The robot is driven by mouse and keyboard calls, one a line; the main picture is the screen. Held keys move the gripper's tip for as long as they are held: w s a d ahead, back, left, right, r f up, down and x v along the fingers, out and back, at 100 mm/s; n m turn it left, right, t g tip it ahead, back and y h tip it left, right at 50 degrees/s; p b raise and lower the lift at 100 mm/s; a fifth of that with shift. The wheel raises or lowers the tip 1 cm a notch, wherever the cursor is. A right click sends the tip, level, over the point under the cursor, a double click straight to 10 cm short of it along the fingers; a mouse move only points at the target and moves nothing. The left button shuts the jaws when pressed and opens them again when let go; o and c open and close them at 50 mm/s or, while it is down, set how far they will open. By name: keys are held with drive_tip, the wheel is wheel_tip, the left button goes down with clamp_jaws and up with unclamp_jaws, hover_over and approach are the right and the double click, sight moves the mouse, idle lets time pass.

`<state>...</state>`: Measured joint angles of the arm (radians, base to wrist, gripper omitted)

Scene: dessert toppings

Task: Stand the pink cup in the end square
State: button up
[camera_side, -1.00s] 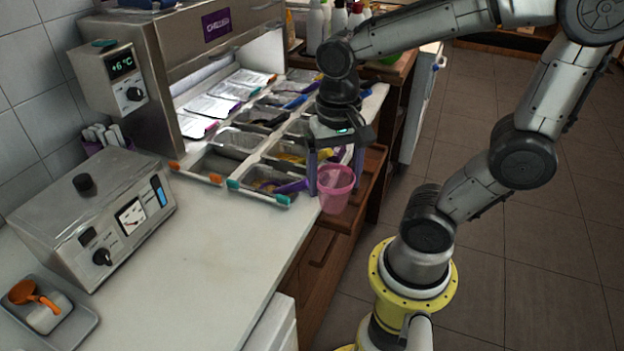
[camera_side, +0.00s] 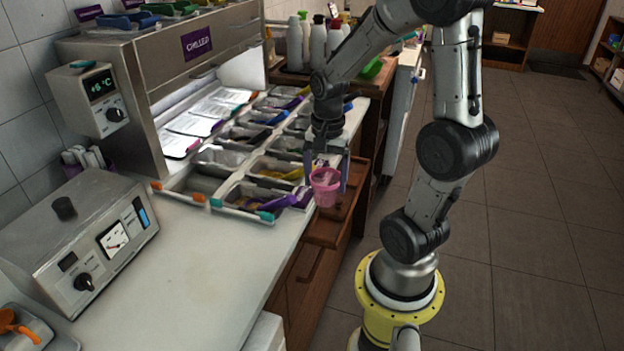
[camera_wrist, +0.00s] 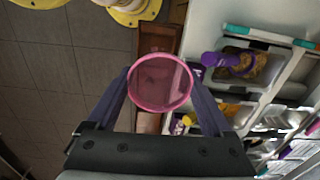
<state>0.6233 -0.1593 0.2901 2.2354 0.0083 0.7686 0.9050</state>
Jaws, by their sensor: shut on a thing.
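The pink cup (camera_side: 325,189) is see-through and upright, with a wide rim. My gripper (camera_side: 327,177) points down and is shut on it, one finger on each side. The cup is just off the right edge of the counter, beside the front topping tubs and above a brown wooden ledge (camera_side: 326,233). In the wrist view the cup (camera_wrist: 160,82) shows from above between the two blue-grey fingers of my gripper (camera_wrist: 160,90). Its base is hard to make out. I cannot make out a marked end square in either view.
Topping tubs (camera_side: 247,196) with coloured handles fill the counter left of the cup. A purple scoop (camera_side: 277,204) lies at the nearest tub. Bottles (camera_side: 318,45) stand behind. The white counter (camera_side: 200,262) is clear in front of the tubs.

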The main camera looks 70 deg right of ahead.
sight(328, 199)
drive_tip(key=shift+s+d+f, duration=0.25)
drive_tip(key=shift+s+d, duration=0.05)
drive_tip(key=shift+d, duration=0.05)
drive_tip(key=shift+f, duration=2.9)
drive_tip(key=shift+f, duration=1.35)
idle(0.3)
drive_tip(key=o, duration=1.1)
drive_tip(key=shift+w+r, duration=0.1)
drive_tip(key=shift+r, duration=3.95)
